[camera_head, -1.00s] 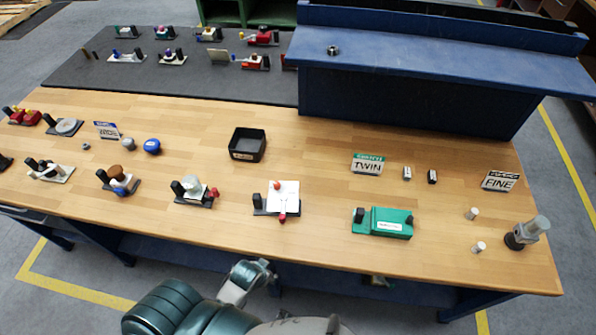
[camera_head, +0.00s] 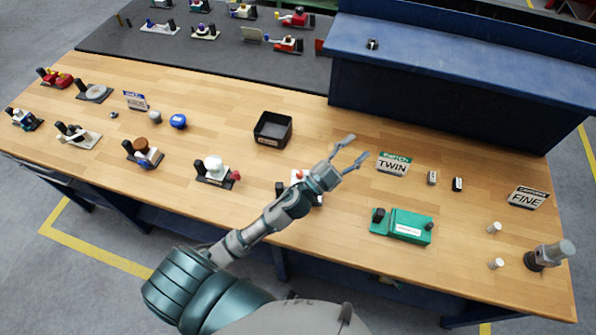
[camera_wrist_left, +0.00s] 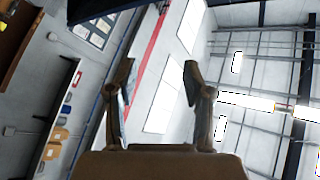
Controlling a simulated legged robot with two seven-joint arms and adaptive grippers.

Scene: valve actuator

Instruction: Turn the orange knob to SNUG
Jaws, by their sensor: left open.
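My left gripper (camera_head: 357,148) is open and empty above the wooden table. Its fingers point up and right towards the TWIN sign (camera_head: 393,164). A device with a white plate and a small red-orange part (camera_head: 299,174) is mostly hidden behind my left wrist. Another device carries a brown-orange knob (camera_head: 141,145) farther left. I cannot tell which is the orange knob, and no SNUG mark is readable. My right gripper is not in view.
A black open bin (camera_head: 272,130) stands left of my gripper. A green device (camera_head: 402,225) sits to its lower right. A raised blue shelf (camera_head: 440,75) is at the back right. A FINE sign (camera_head: 528,198) and a grey-capped post (camera_head: 549,255) are at the right end.

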